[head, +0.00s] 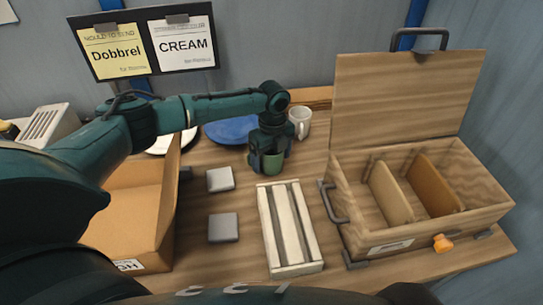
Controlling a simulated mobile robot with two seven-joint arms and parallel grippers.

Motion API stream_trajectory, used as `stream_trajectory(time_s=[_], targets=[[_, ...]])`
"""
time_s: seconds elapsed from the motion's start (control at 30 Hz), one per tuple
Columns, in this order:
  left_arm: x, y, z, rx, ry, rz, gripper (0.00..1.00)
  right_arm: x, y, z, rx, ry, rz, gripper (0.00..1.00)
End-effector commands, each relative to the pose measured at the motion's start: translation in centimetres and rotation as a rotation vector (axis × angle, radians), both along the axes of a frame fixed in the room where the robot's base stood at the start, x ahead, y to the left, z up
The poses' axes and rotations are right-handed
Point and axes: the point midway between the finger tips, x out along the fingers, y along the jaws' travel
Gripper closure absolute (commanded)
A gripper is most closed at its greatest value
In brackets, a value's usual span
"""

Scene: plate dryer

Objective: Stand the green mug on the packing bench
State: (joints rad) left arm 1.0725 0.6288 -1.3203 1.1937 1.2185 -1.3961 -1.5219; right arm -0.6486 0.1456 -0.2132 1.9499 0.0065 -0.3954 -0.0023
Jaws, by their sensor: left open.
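The green mug (272,164) stands on the wooden packing bench (300,165), near its middle toward the back. My left gripper (268,158) comes down over it from above, with open fingers on either side of the mug. The gripper hides the upper part of the mug, and I cannot tell whether the fingers touch it. My right gripper does not show.
A white mug (299,121) stands close behind on the right, with a blue plate (232,130) behind on the left. A slatted rack (290,230) and two grey blocks (223,227) lie in front. A cardboard box (125,210) stands left, an open wooden case (420,190) right.

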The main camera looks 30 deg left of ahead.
Motion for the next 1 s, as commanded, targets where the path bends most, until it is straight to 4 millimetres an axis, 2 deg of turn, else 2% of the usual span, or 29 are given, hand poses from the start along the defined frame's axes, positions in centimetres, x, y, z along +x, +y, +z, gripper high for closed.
stream_trajectory(time_s=[0.2,0.37,0.73,0.9,1.0], targets=[[0.0,0.0,0.1,0.001,0.000,0.000,0.20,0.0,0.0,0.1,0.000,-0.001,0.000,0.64],[0.1,0.0,1.4,0.000,-0.002,-0.001,0.20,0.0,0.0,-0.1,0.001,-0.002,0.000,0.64],[0.2,-0.1,9.1,-0.002,-0.005,-0.001,0.20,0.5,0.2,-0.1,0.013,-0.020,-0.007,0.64],[0.3,-0.1,11.4,0.000,-0.002,0.000,0.20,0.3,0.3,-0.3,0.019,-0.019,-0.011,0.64],[0.2,-0.1,12.1,0.000,-0.001,-0.001,0.20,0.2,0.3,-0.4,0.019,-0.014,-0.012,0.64]])
